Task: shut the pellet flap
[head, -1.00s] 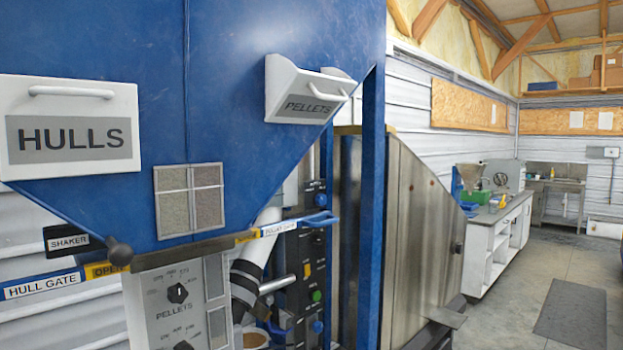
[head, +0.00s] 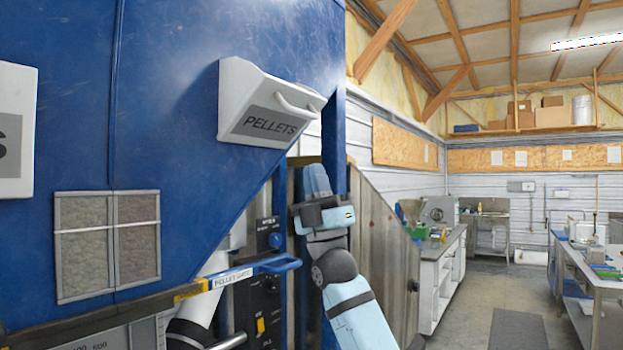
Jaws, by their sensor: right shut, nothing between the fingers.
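The white pellet flap (head: 266,108), labelled PELLETS, is on the blue hopper wall (head: 165,100). It stands tilted outward from the wall, its top edge leaning away, with a side cheek showing at its left. Its white bar handle (head: 298,107) is near the top edge. My right gripper (head: 315,178) is at the end of the light-blue arm, below and to the right of the flap, apart from it. It is shut and empty, pointing up. My left gripper is not in view.
A blue hopper post (head: 336,140) stands just behind my right gripper. The blue-handled pellet gate bar (head: 280,263) juts out below the flap. Part of the white hulls flap (head: 14,130) shows at the left edge. Benches (head: 590,265) stand at the far right, beyond open floor.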

